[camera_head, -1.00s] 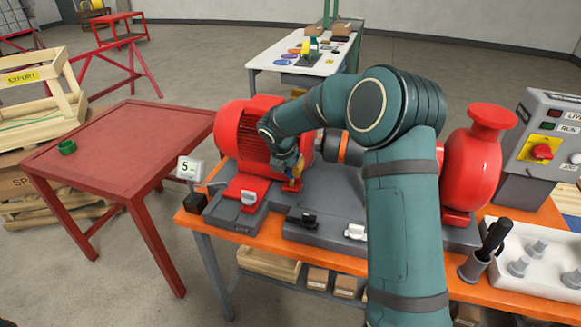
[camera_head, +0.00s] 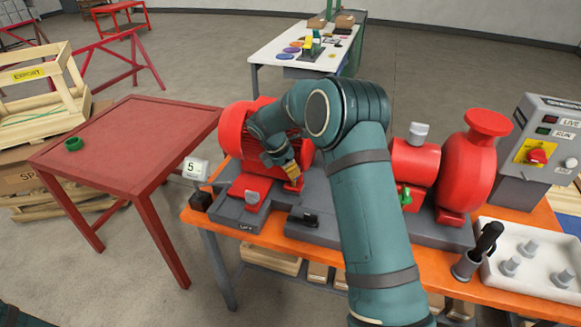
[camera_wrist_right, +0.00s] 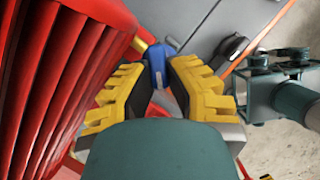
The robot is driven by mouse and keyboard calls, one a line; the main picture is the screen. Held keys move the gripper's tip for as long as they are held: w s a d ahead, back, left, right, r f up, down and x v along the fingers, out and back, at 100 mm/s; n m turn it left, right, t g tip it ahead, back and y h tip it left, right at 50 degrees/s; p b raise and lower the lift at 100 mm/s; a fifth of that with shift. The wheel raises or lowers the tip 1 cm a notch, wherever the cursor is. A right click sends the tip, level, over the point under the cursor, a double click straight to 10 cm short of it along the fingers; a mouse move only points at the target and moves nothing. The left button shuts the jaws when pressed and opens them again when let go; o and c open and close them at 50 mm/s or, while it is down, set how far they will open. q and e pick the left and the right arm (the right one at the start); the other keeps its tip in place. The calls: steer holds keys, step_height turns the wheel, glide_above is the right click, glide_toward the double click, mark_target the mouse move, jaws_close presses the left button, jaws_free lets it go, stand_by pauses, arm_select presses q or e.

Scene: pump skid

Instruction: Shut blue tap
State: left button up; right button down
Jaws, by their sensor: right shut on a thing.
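The blue tap handle (camera_wrist_right: 156,62) stands between the fingertips of my right gripper (camera_wrist_right: 158,84) in the right wrist view. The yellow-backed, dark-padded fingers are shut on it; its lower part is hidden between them. In the head view my right gripper (camera_head: 288,166) is at the front right of the red finned motor (camera_head: 243,130), and the blue tap is hidden there.
A green tap (camera_head: 405,197) is under the red pump part at right. A gauge reading 5 (camera_head: 195,169) stands at the bench's left end. A tray with pegs (camera_head: 535,262) and a control box (camera_head: 545,140) are at right. The red table (camera_head: 125,145) is mostly clear.

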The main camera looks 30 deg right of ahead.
steer(key=shift+f, duration=0.1)
stand_by(0.3)
steer(key=c, duration=0.9)
jaws_free()
steer(key=shift+c, duration=0.2)
steer(key=shift+w+a+r, duration=0.1)
steer(key=shift+w+r, duration=0.05)
steer(key=shift+r, duration=0.4)
steer(key=v, duration=0.7)
steer(key=shift+a, duration=0.1)
